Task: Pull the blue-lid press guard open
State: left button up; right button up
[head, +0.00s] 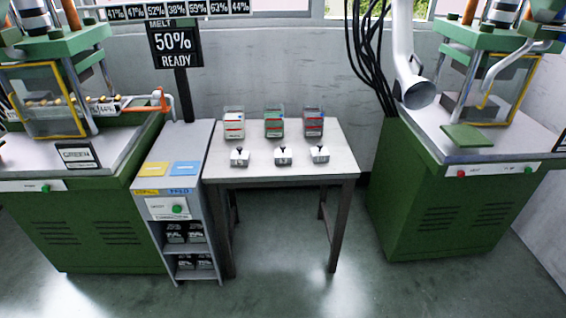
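Two green presses stand at the sides of the head view. The left press (95,225) has a sign reading "GREEN" (78,156) and a clear guard in a yellow frame (84,98). The right press (432,205) also has a yellow-framed guard (524,95), seen at an angle. Its sign at the right edge is cut off and unreadable, so I cannot tell from lettering which press is the blue-lid one. I cannot tell whether either guard is latched. Neither of my grippers is in view.
A table (250,168) between the presses bears three clear bins (274,123) and three small blocks with dark knobs (283,156). A grey cabinet (205,215) stands beside it. A white pipe (402,45) hangs near the right press. The front floor (300,285) is clear.

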aim_at(522, 93)
jog(key=z, duration=1.35)
jog(key=i, duration=0.85)
jog(key=u, duration=0.05)
